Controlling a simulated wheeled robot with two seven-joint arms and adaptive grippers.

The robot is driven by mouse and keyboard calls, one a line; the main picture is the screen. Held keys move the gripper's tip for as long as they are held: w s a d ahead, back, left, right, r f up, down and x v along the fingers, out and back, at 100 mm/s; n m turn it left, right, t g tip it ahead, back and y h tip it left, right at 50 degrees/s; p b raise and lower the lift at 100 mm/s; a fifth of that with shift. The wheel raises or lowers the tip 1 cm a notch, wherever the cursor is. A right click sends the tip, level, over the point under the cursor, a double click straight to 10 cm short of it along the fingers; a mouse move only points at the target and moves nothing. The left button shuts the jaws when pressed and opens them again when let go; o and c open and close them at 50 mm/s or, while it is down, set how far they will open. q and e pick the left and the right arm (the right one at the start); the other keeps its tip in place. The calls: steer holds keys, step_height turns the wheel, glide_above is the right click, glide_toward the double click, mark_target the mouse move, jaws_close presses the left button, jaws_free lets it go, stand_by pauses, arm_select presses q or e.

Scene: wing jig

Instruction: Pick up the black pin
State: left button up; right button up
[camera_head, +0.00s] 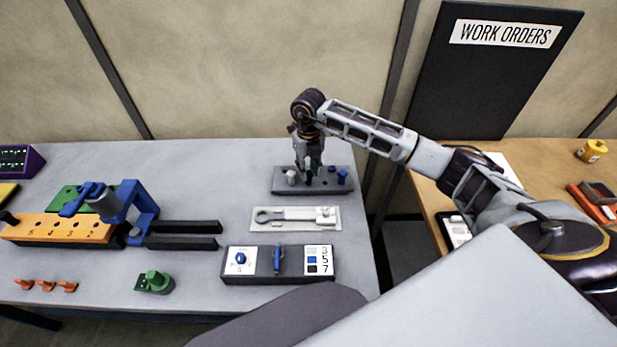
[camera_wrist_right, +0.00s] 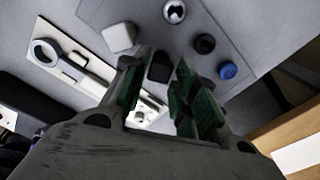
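A grey pin block (camera_head: 283,186) stands near the table's back right edge, with white, blue and dark pins on it. My right gripper (camera_head: 312,168) points down over this block. In the right wrist view its green-padded fingers (camera_wrist_right: 162,92) are apart. A black angular pin (camera_wrist_right: 160,67) stands at the gap between the fingertips; I cannot tell whether either finger touches it. In the head view the gripper hides part of the dark pins. My left gripper is not in view.
A tray with a wrench-like part (camera_head: 290,217) and a control box with a blue switch (camera_head: 278,282) lie in front of the pin block. An orange jig (camera_head: 62,229) with a blue clamp is at left. Green and orange parts lie at the front left.

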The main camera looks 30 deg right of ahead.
mark_target(309, 180)
steer(key=shift+f, duration=1.3)
jaws_close()
